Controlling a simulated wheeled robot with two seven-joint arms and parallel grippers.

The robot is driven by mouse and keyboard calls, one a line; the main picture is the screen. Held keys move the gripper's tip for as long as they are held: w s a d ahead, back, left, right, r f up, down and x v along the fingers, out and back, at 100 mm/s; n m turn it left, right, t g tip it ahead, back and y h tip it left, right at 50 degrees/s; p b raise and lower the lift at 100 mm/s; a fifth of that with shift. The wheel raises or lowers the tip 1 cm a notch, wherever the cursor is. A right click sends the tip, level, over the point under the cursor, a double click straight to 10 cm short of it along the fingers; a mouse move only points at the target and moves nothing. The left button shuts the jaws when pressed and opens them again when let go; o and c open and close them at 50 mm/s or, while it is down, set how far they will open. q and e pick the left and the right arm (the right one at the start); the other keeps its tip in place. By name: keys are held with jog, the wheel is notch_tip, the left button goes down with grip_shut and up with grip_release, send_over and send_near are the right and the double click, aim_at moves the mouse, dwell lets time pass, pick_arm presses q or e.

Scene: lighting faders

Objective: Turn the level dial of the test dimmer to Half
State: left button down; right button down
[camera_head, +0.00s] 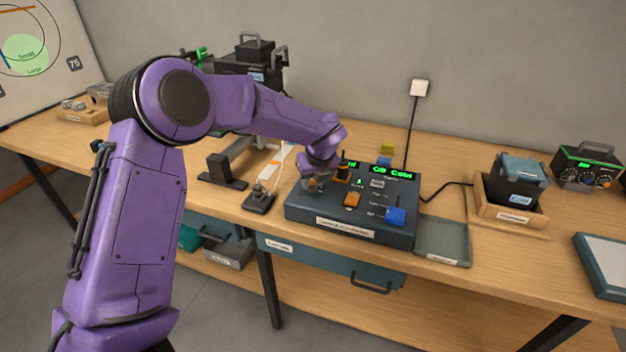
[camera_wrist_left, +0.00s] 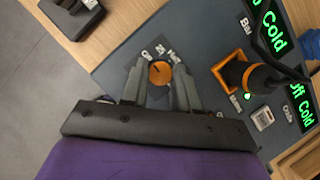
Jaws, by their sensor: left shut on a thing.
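The console (camera_head: 300,208) is a dark slate-blue box on the wooden bench, with green lit displays reading partly "Off Cold" (camera_head: 390,171). Its small orange dial (camera_wrist_left: 159,73) has a dark pointer line and white letters around it, too small to read fully. My left gripper (camera_head: 315,184) is over the console's left end, pointing down. In the left wrist view its two grey fingers (camera_wrist_left: 160,88) are shut on the dial, one on each side. In the head view the gripper hides most of the dial. My right gripper is not in view.
A black-handled lever with an orange base (camera_wrist_left: 250,75) stands close to the right of the dial. An orange knob (camera_head: 352,200) and a blue knob (camera_head: 395,216) sit further right. A small black switch unit (camera_head: 259,201) lies left of the console; a shallow tray (camera_head: 443,260) lies right.

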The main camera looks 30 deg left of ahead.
pick_arm(q)
jog(key=shift+m+h, duration=0.4)
jog(key=shift+m, duration=0.7)
jog(key=m, duration=0.1)
jog(key=m+t, duration=0.1)
jog(key=shift+s+a+r+m+h+p, duration=0.1)
jog(key=shift+a+m+h+p, duration=0.05)
jog(key=shift+m+h+p, duration=0.2)
jog(key=m+h+p, duration=0.1)
jog(key=m, duration=0.1)
jog(key=shift+a+r+m+t+p, duration=0.1)
jog(key=shift+m+t+p, duration=0.2)
jog(key=shift+m+p, duration=0.05)
jog(key=m+h+p, duration=0.2)
jog(key=m+p, duration=0.1)
jog(key=m, duration=0.1)
jog(key=shift+a+m, duration=0.15)
jog(key=shift+m, duration=0.15)
jog(key=shift+f+m+h+p, duration=0.2)
jog(key=shift+m+h+p, duration=0.25)
jog(key=shift+m, duration=0.65)
jog(key=shift+a+m+h, duration=0.1)
jog(key=shift+m+h, duration=0.2)
jog(key=shift+m, duration=0.9)
jog(key=c, duration=0.9)
grip_release()
jog(key=shift+f, duration=0.1)
